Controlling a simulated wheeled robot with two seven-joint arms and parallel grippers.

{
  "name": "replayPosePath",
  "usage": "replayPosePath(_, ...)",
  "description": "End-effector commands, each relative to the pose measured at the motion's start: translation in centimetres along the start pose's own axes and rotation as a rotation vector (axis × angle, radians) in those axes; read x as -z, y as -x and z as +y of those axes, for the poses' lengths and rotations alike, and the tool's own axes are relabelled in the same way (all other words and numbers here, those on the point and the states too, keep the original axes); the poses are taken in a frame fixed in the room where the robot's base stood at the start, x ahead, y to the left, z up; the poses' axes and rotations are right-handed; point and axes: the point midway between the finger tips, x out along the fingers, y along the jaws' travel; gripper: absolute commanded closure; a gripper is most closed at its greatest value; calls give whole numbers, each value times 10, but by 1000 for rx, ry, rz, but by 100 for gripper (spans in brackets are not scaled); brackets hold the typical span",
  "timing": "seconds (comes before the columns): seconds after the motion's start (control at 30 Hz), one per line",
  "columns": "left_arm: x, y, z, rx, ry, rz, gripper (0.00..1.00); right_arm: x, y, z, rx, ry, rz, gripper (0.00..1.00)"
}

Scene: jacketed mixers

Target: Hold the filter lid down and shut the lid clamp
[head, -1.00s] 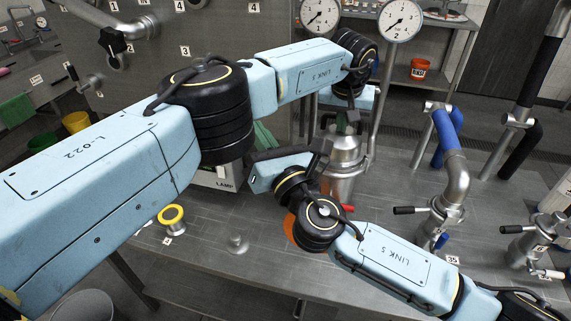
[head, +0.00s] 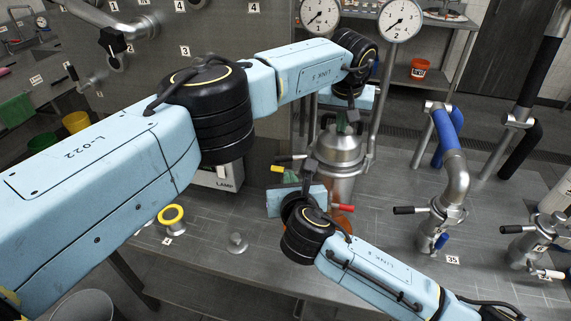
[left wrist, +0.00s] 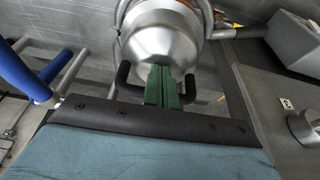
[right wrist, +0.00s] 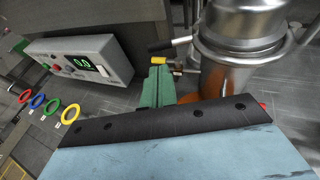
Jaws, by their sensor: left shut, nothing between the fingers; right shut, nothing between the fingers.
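The steel filter vessel (head: 336,182) stands on the bench with its domed filter lid (head: 338,146) on top. My left gripper (head: 348,124) is shut and empty, its green fingertips at the top of the lid. In the left wrist view the fingertips (left wrist: 165,85) overlap the dome (left wrist: 165,42); I cannot tell whether they press on it. My right gripper (head: 291,176) is shut and empty, left of the vessel. In the right wrist view its fingertips (right wrist: 157,84) are just below a yellow-tipped lever (right wrist: 158,61); contact is unclear. A black handle (right wrist: 160,46) sticks out beside the lid rim.
A red-handled lever (head: 343,207) is low on the vessel. Pipes with black-handled valves (head: 404,210) stand to the right. The front bench is mostly clear.

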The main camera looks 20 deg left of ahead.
Motion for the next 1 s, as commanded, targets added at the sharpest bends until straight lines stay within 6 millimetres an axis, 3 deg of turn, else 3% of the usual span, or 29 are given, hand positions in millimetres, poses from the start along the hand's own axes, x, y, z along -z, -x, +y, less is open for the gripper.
replayPosePath(0.5, 0, -1, 0, 1, 0, -1, 100, -1, -68, 0, 0, 0, -2, 100)
replayPosePath(0.7, 0, -1, 0, 1, 0, -1, 100, -1, -81, 0, 1, -2, -1, 100)
replayPosePath(1.0, 0, -1, 0, 1, 0, -1, 100, -1, -86, 0, -1, -1, -2, 100)
